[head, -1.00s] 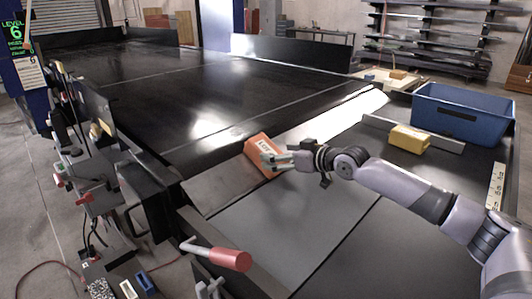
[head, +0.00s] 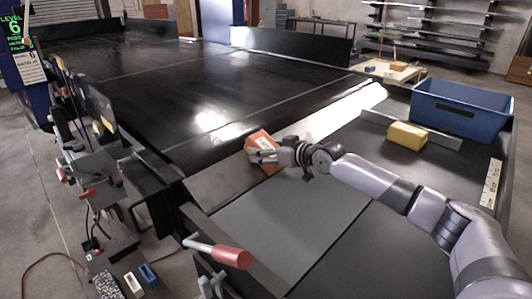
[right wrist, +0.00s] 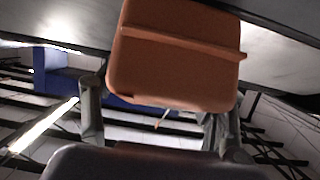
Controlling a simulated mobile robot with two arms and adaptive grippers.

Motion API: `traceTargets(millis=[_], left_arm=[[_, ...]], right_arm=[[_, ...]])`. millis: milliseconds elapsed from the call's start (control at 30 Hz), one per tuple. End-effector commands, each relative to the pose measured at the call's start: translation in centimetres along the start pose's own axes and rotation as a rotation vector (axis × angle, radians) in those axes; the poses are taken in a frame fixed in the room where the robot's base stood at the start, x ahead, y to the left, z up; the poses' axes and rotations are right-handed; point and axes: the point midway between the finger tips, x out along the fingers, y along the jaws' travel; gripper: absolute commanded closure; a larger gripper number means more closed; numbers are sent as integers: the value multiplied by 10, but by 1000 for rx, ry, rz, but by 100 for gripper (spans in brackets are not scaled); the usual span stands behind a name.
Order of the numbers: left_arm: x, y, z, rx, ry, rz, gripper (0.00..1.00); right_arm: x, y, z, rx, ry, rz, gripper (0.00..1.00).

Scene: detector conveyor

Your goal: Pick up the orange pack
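The orange pack (head: 264,139) with a pale label lies tilted at the junction of the dark conveyor and the grey sloping plate. My right gripper (head: 257,156) is at the near side of the pack. In the right wrist view the orange pack (right wrist: 178,50) fills the upper middle, with a raised band across it. The fingers of my right gripper (right wrist: 163,112) are spread wide, one near each side of the pack's near end. A narrow gap shows at the left finger; contact at the right finger is unclear. My left gripper is not in view.
A yellow pack (head: 407,136) lies on the dark surface at right, beside a low grey rail (head: 440,138). A blue bin (head: 460,108) stands behind it. The grey plate (head: 285,215) is clear.

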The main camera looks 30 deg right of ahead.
Motion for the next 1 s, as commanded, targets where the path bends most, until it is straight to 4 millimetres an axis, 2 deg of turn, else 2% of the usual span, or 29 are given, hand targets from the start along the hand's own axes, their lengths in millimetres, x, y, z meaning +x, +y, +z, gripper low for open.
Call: traceTargets(millis=[67,733,1000], left_arm=[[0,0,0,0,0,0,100],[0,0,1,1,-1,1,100],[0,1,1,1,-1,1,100]], right_arm=[[0,0,0,0,0,0,42],[0,0,1,0,-3,0,86],[-1,1,-1,-1,2,1,87]])
